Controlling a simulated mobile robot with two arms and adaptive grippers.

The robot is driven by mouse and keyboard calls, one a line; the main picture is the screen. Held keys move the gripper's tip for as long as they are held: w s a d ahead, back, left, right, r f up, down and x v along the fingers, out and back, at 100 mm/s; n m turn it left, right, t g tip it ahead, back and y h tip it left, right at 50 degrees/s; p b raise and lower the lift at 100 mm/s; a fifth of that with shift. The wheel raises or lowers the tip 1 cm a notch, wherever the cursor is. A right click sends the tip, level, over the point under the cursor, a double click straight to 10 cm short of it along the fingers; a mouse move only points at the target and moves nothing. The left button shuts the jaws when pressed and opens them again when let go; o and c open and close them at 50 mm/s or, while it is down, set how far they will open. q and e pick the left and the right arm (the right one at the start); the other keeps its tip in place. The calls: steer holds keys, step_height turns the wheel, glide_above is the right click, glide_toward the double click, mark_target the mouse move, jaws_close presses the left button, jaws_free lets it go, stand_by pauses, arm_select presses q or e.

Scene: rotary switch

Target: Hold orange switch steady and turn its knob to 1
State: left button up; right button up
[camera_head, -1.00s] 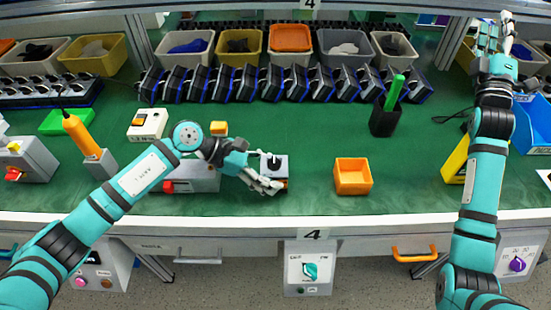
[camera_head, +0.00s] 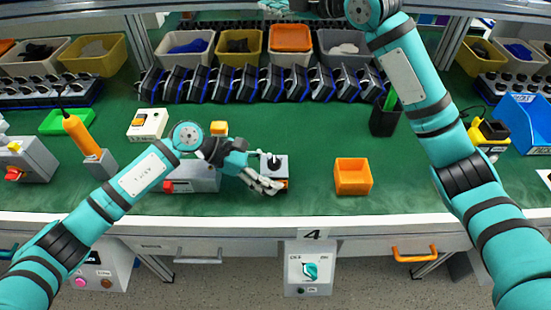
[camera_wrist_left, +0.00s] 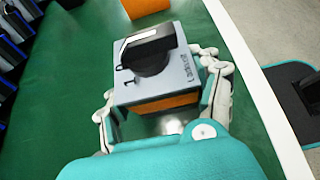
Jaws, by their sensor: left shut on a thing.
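The orange switch (camera_head: 276,160) is a small box with a grey top and an orange base, near the table's front edge. In the left wrist view the switch (camera_wrist_left: 180,82) has a black rotary knob (camera_wrist_left: 150,50) on top. The figures 0 and 1 are printed on its left side, and I cannot tell exactly which one the knob points at. My left gripper (camera_head: 271,184) is shut on the switch, its white fingers on two opposite sides of the base (camera_wrist_left: 165,105). My right gripper (camera_head: 277,5) is at the top edge of the head view, partly cut off, far above the switch.
An orange bin (camera_head: 353,188) stands right of the switch. A grey box with a red knob (camera_head: 168,187) lies to its left, partly behind my left arm. A black pen holder (camera_head: 384,120) stands at the back right. The green tabletop between switch and rack is clear.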

steer(key=s+a+f+n+g+h, duration=0.1)
steer(key=s+a+f+n+g, duration=0.25)
steer(key=a+f, duration=0.2)
steer(key=n+g+h, duration=0.6)
steer(key=g+h, duration=0.2)
steer(key=h, duration=0.2)
glide_above(274, 158)
step_height(274, 158, down, 14)
steer(key=shift+s+f, duration=0.1)
steer(key=shift+f, duration=4.2)
steer(key=shift+c, duration=0.3)
jaws_close()
